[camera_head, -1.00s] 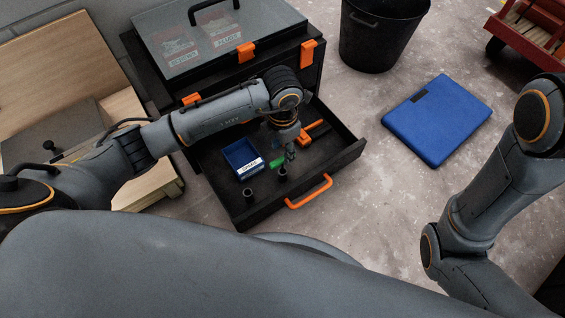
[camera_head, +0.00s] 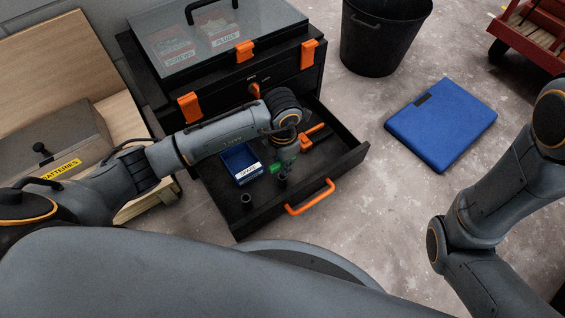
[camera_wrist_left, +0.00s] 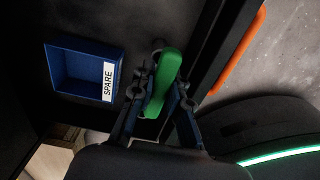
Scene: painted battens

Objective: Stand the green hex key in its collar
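The green hex key (camera_head: 275,168) is over the open black drawer (camera_head: 337,166), and it also shows in the wrist view (camera_wrist_left: 165,78). My left gripper (camera_head: 285,167) has its fingers close on both sides of the green key, with the pads seeming to touch it. Its fingers show in the wrist view (camera_wrist_left: 161,92). A dark round collar (camera_head: 282,181) stands just below the gripper, and a second dark collar (camera_head: 246,198) stands to its left. Whether the key's lower end is inside a collar is hidden. My right gripper is out of view.
A blue SPARE bin (camera_head: 240,163) sits in the drawer beside the key. The drawer has an orange handle (camera_head: 311,198) and belongs to a black toolbox (camera_head: 283,62). A blue case (camera_head: 442,122) and a black bucket (camera_head: 383,38) stand on the floor, with free floor between.

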